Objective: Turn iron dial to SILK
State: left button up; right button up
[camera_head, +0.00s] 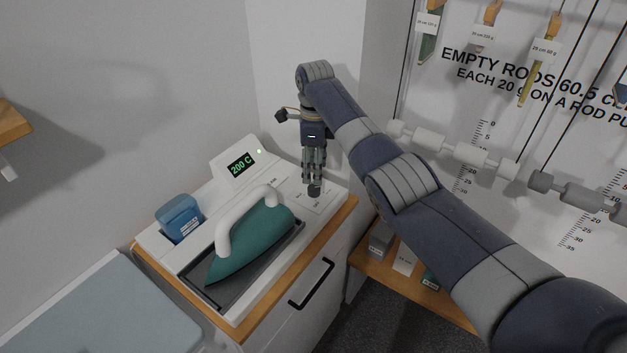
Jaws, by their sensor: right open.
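The teal iron (254,237) with a white handle lies in a dark tray in the white station (160,244). The station's raised display (240,164) reads "200 C" in green, with a small light beside it. My right gripper (314,182) points down over the station's right end, its fingers straddling or just above a small dark round knob (315,190), which seems to be the dial. The fingers partly hide the knob, so I cannot tell whether they touch it. Small labels are printed around it, too small to read. My left gripper is not in view.
A blue container (180,217) sits in the station, left of the iron. The station rests on a wood-topped cabinet with a black handle (311,284). A wooden shelf (421,293) with small blocks is at right. Rods with weights (455,150) hang before a printed wall chart.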

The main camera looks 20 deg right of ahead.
aim_at(314, 187)
notch_tip(314, 187, down, 4)
jog(key=shift+w+r, duration=0.1)
jog(key=shift+w, duration=0.05)
jog(key=shift+w+f, duration=0.15)
jog(key=shift+f, duration=1.45)
jog(key=c, duration=1.1)
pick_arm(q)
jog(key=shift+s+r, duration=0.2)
pick_arm(e)
jog(key=shift+o, duration=0.2)
